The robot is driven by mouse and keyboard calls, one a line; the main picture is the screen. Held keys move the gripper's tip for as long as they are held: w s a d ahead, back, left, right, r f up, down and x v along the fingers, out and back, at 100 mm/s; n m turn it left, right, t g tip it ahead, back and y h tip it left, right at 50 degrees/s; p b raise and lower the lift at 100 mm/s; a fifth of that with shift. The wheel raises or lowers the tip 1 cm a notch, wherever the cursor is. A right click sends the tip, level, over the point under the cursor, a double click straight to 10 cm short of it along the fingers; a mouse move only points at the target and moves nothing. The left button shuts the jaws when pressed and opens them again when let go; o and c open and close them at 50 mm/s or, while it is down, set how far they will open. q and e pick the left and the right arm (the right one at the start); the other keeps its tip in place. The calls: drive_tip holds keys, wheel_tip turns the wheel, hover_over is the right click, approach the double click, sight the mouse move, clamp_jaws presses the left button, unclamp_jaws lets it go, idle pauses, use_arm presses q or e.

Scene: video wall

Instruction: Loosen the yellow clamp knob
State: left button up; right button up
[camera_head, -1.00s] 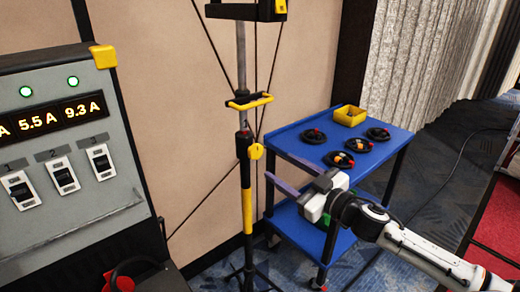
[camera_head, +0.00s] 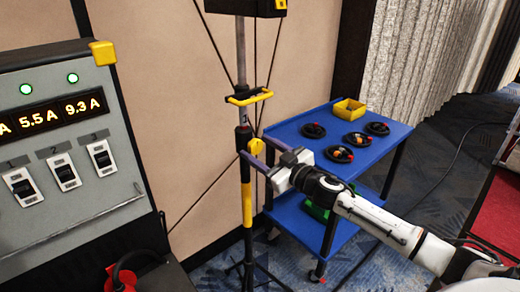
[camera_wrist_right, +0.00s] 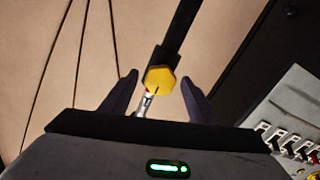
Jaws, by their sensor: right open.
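The yellow clamp knob (camera_head: 257,146) is on the side of a black clamp (camera_head: 243,138) on an upright stand pole (camera_head: 248,205). My right gripper (camera_head: 254,146) comes in from the right with its jaws apart, its fingertips at the knob's height. In the right wrist view, the knob (camera_wrist_right: 160,79) shows between the tips of my open right gripper (camera_wrist_right: 159,77), with a gap to each finger. The fingers do not appear to touch it. My left gripper is not in view.
A blue cart (camera_head: 285,137) with several black cable coils and a yellow bin (camera_head: 349,111) stands right of the pole. A grey switch panel (camera_head: 120,170) fills the left. A yellow handle (camera_head: 248,98) sits above the clamp. Thin cables run along the wall.

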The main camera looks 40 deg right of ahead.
drive_tip(key=c, duration=1)
drive_tip(key=shift+c, duration=0.2)
